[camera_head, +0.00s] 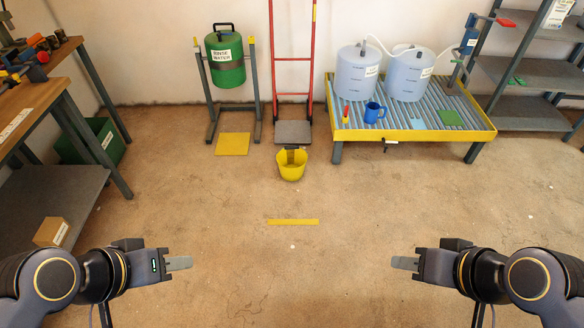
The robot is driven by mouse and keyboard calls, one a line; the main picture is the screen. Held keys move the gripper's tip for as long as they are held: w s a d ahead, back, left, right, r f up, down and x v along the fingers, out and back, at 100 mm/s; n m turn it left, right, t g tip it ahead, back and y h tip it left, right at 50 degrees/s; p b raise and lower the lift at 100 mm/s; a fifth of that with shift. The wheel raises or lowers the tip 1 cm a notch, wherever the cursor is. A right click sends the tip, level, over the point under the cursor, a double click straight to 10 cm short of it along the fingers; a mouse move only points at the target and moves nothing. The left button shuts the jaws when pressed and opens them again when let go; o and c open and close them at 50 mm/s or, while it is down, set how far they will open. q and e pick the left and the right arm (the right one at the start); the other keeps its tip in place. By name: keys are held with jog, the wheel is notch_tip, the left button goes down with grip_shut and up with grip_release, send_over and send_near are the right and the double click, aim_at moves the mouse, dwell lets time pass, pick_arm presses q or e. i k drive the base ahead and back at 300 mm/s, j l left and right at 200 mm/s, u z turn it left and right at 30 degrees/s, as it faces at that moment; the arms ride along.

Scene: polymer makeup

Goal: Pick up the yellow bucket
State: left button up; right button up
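The yellow bucket (291,172) stands upright on the floor near the middle of the head view, just in front of the grey foot plate of the red hand truck. Something dark and brownish shows at its rim; I cannot tell what it is. My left gripper (180,263) is at the lower left, well apart from the bucket. My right gripper (404,263) is at the lower right, also well apart from it. Both grippers are seen side-on and appear empty, and their finger gap cannot be made out.
A red hand truck (292,60) stands behind the bucket. A green rinse water drum (225,60) hangs in a stand at left. A yellow-edged rack (410,134) holds two containers and a blue mug (373,112). A workbench (40,90) is at far left. Floor before the bucket is clear except a yellow strip (293,222).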

aim_at(291, 161)
jog(key=i+j+z, duration=0.15)
jog(key=i+j, duration=0.3)
jog(key=i, duration=0.2)
jog(key=i+j+z, duration=0.15)
jog(key=i+j, duration=0.4)
jog(key=i+j+z, duration=0.15)
jog(key=i+j, duration=0.45)
jog(key=i+j+z, duration=0.15)
jog(key=i+j, duration=0.5)
jog(key=i+j+z, duration=0.15)
jog(key=i+j, duration=0.4)
jog(key=j, duration=0.2)
